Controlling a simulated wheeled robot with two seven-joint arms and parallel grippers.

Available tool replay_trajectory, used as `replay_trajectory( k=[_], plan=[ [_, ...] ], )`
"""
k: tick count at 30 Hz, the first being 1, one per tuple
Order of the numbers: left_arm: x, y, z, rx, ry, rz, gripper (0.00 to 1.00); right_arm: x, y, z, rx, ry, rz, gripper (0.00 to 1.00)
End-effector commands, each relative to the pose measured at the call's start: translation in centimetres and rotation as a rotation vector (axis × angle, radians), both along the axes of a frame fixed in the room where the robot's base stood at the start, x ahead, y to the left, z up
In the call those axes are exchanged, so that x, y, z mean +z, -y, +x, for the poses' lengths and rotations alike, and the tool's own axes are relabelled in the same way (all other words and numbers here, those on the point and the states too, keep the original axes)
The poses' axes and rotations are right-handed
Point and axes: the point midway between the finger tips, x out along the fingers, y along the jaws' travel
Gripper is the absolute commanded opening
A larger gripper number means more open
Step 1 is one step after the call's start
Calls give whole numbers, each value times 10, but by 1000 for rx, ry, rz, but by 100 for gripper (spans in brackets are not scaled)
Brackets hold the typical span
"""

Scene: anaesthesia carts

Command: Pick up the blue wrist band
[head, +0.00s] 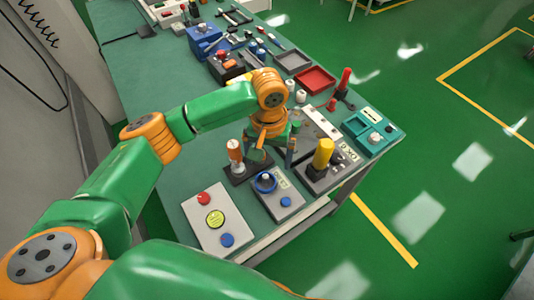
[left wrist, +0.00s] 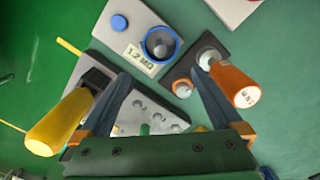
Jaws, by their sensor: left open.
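The blue wrist band (head: 265,182) is a blue ring on a grey box (head: 285,200) on the green bench. In the left wrist view, the blue band (left wrist: 163,43) shows as a ring around a dark centre, next to a label and a blue button. My left gripper (head: 274,156) is open and empty, pointing down just behind the band. In the left wrist view its two fingers (left wrist: 160,82) are spread apart, with the band ahead of and between their tips. My right gripper is not in view.
An orange-handled device (head: 235,153) stands left of the band and a yellow-handled one (head: 323,153) right of it. A white box (head: 216,220) with red, yellow and blue buttons lies in front left. A red tray (head: 315,79) and a teal box (head: 372,133) are farther back.

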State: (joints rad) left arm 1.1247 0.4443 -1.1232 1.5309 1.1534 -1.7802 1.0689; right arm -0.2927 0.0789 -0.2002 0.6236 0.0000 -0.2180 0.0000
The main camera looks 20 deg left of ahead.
Motion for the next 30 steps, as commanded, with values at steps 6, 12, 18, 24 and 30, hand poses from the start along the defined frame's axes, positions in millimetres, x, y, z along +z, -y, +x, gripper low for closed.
replay_trajectory(
  k=[6, 12, 18, 24, 30],
  plan=[
    [-25, -4, -3, 8, -5, 5, 100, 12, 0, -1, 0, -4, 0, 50],
    [-63, -6, -6, 6, -1, 3, 100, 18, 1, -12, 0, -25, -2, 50],
    [-69, -6, -6, 4, 2, 2, 100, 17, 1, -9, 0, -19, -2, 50],
    [-69, -6, -6, 3, 2, 2, 60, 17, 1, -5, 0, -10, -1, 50],
    [-68, -6, -6, 3, 2, 1, 9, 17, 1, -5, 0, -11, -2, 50]
  ],
)
